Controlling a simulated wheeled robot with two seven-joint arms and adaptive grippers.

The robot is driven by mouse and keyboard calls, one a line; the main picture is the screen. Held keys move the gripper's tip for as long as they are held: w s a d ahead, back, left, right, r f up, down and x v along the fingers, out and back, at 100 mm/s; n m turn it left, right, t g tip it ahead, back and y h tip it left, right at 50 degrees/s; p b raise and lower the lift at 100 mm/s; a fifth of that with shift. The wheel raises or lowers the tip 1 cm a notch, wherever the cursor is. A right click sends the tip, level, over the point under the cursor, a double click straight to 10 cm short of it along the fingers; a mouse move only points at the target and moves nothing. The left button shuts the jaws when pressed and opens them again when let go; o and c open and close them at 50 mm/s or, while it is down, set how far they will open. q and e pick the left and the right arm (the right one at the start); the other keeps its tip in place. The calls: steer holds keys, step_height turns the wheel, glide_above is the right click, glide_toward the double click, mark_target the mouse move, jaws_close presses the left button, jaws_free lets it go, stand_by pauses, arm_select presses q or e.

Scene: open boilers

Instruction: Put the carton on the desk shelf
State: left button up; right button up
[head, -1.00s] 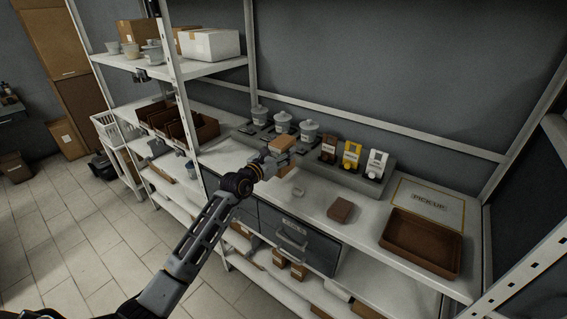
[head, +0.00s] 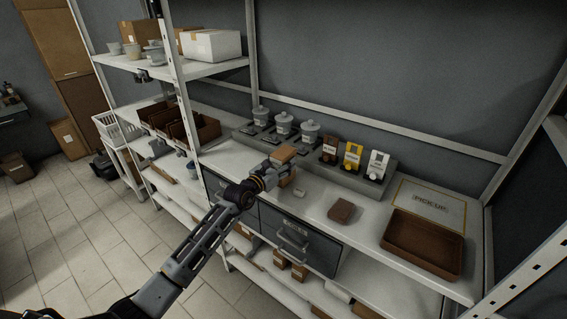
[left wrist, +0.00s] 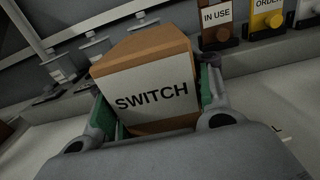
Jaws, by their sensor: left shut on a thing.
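The carton (left wrist: 150,85) is a brown box with a white label reading "SWITCH". My left gripper (left wrist: 155,118) is shut on it, with green-lined fingers at its two sides. In the head view the carton (head: 285,154) sits at the end of my left arm, above the white desk (head: 312,203). Whether its underside touches anything is hidden. The desk carries a raised grey shelf (head: 375,186) at the back, behind the gripper. My right gripper is not in view.
The grey shelf carries lidded pots (head: 283,123) and brown, yellow and white dispensers (head: 352,157). A small brown box (head: 341,210), a brown tray (head: 398,254) and a "PICK UP" sign (head: 430,202) lie to the right. A metal rack post (head: 178,75) stands left.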

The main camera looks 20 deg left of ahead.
arm_select(q)
steer(key=shift+f, duration=0.1)
steer(key=o, duration=1.2)
steer(key=shift+c, duration=0.2)
steer(key=shift+s, duration=0.1)
steer(key=b+v, duration=0.1)
steer(key=v, duration=1)
steer(key=shift+s+a, duration=0.15)
steer(key=shift+s, duration=0.25)
